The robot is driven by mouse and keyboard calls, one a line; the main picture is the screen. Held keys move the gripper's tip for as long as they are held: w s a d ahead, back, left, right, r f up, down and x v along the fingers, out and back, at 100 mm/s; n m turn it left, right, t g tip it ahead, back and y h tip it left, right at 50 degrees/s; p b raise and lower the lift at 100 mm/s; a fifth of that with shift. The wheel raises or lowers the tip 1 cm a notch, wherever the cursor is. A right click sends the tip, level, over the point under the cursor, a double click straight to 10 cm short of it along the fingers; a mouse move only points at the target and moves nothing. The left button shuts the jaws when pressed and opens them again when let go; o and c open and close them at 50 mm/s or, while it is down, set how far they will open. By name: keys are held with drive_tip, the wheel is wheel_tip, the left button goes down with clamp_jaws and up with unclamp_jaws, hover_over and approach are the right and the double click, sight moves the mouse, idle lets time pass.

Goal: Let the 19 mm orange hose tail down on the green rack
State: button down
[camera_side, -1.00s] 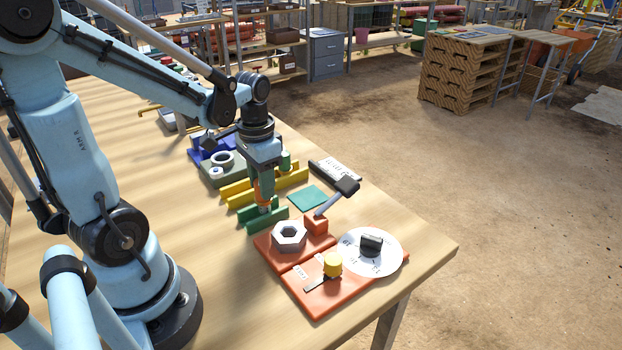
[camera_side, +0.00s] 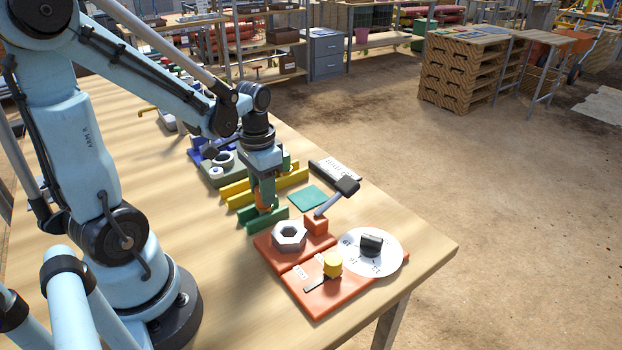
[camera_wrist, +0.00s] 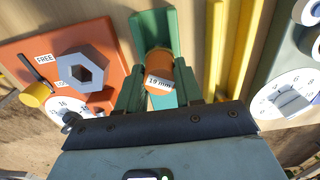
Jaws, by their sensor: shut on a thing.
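The orange hose tail (camera_wrist: 160,66), with a white label reading 19 mm, is between the fingers of my gripper (camera_wrist: 160,90) in the wrist view. In the side view my gripper (camera_side: 265,205) points down at the green rack, with a bit of orange showing at its fingers. The green rack (camera_side: 281,215) is low and has two raised rails; it also shows in the wrist view (camera_wrist: 150,28). The hose tail is over or between the rails. Whether its underside touches the rack is hidden.
A yellow rack (camera_side: 292,181) lies just behind the green one. An orange-red board (camera_side: 318,297) with a hex nut (camera_side: 289,236), a yellow knob (camera_side: 332,264) and a white dial (camera_side: 385,255) is in front. A green mat (camera_side: 307,197) and a black-headed lever (camera_side: 347,187) stand right.

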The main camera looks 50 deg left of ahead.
drive_tip(key=shift+f, duration=0.25)
drive_tip(key=c, duration=0.7)
unclamp_jaws()
drive_tip(key=shift+o, duration=0.5)
drive_tip(key=o, duration=0.4)
drive_tip(key=shift+o, duration=0.2)
drive_tip(key=shift+r, duration=3.5)
drive_tip(key=shift+r, duration=0.1)
